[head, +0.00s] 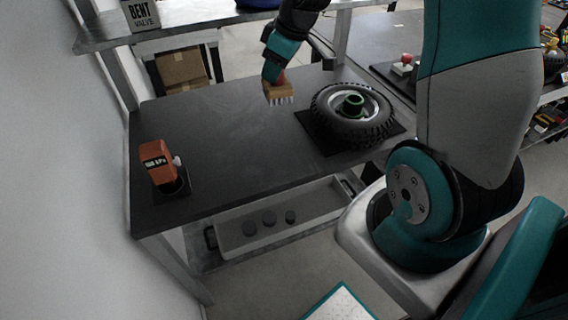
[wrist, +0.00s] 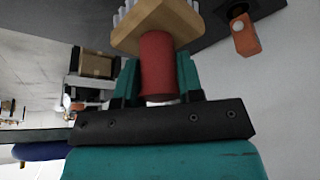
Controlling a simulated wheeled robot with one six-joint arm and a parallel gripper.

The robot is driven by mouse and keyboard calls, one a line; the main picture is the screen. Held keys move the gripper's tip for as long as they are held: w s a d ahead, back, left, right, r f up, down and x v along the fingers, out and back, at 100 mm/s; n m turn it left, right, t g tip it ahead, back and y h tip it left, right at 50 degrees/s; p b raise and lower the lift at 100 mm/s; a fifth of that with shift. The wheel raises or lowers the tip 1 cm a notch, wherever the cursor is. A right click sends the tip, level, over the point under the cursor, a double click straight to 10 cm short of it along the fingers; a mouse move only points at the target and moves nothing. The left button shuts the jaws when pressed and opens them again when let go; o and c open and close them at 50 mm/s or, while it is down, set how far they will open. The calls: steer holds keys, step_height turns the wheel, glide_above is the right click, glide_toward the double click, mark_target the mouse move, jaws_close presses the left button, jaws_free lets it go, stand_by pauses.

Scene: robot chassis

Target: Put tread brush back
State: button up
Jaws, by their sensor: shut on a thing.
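The tread brush (head: 278,92) has a wooden block, pale bristles pointing down and a red handle. It hangs above the back part of the dark table (head: 225,125), left of the wheel. My gripper (head: 274,72) is shut on its red handle. In the wrist view the brush's wooden block (wrist: 160,22) and red handle show, with the teal fingers of my gripper (wrist: 158,80) on both sides of the handle. A wheel with a knobbly black tyre (head: 352,113) lies on a dark mat at the table's right side.
An orange device (head: 158,163) stands on a dark base at the table's left front; it also shows in the wrist view (wrist: 245,36). A tray (head: 280,217) with several dark discs sits on the shelf below. A "BENT VALVE" box (head: 141,14) stands on the upper shelf. The table's middle is clear.

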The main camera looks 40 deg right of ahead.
steer(key=shift+s+d+r+n, duration=0.25)
steer(key=shift+d+r+n, duration=0.1)
steer(key=shift+d+n, duration=0.05)
steer(key=shift+s+d+f, duration=0.1)
steer(key=shift+s, duration=0.05)
step_height(320, 180, down, 19)
steer(key=shift+f, duration=0.1)
steer(key=o, duration=0.9)
